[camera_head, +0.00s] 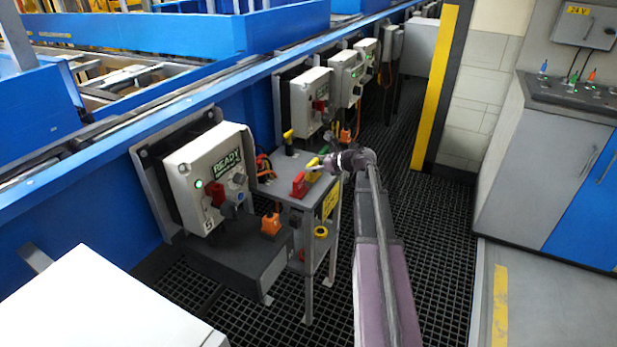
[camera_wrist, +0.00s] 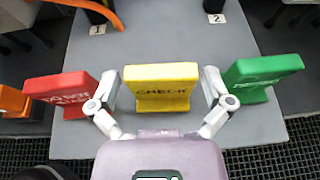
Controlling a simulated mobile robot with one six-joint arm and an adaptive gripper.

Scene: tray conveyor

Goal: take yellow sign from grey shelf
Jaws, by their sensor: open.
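The yellow sign (camera_wrist: 161,88), marked "CHECK", stands upright on the grey shelf (camera_wrist: 180,40) in the wrist view. My gripper (camera_wrist: 160,90) is open, with one finger on each side of the yellow sign and a small gap at each side. In the head view my gripper (camera_head: 328,163) is at the right edge of the grey shelf (camera_head: 272,186). The yellow sign (camera_head: 313,174) is small there and partly covered by the gripper.
A red sign (camera_wrist: 62,90) stands left of the yellow sign and a green sign (camera_wrist: 262,75) right of it, each close to a finger. Two dark posts rise behind, near labels 1 and 2. A control box (camera_head: 210,175) reading "READY" stands left of the shelf.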

